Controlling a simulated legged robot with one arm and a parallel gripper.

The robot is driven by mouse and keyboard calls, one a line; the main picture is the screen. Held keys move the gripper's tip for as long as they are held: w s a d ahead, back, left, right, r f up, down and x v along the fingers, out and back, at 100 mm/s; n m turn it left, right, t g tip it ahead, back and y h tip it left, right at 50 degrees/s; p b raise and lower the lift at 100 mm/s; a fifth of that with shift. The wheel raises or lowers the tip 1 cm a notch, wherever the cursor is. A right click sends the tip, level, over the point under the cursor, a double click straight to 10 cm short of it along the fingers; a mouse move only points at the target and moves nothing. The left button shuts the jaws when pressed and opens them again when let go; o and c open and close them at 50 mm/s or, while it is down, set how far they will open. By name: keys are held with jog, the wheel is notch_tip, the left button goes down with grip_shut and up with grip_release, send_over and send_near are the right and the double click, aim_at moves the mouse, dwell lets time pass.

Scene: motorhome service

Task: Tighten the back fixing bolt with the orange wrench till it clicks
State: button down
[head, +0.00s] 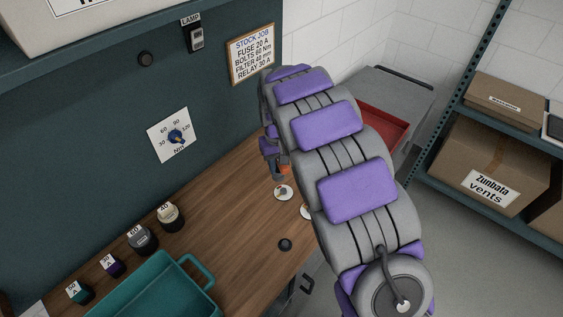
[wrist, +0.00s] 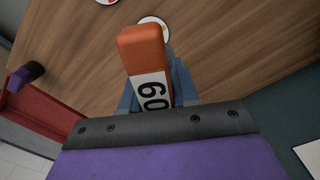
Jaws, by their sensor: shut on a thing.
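The orange wrench (wrist: 143,50) is in my gripper (wrist: 155,92), with a white label reading 60 towards the jaws. The grey-blue jaws are shut on it, one on each side. In the head view only a small orange part of the wrench (head: 285,169) shows beside my arm, above the bench. A white round plate (wrist: 153,22) lies beyond the wrench in the wrist view, partly covered by it. In the head view one white plate (head: 283,192) lies near the gripper and another (head: 306,212) is half hidden by my arm. I cannot make out the back bolt itself.
A torque dial (head: 176,136) and a stock job sign (head: 252,54) reading bolts 60 Nm hang on the wall. A teal tray (head: 197,272), several labelled pots and a black knob (head: 285,244) are on the wooden bench (head: 225,205). A red drawer (head: 382,128) stands open beyond my arm.

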jog(key=shift+f, duration=0.25)
jog(key=f, duration=0.2)
jog(key=d+f, duration=0.1)
jog(key=f, duration=0.1)
jog(key=shift+d+f+b, duration=0.2)
jog(key=shift+f+b, duration=0.1)
jog(key=shift+f, duration=0.05)
jog(key=shift+a+f, duration=0.25)
jog(key=shift+a, duration=0.25)
jog(key=shift+d+r, duration=0.15)
jog(key=shift+d, duration=1.05)
jog(key=shift+a, duration=1.4)
jog(key=shift+d, duration=0.65)
jog(key=shift+a, duration=0.1)
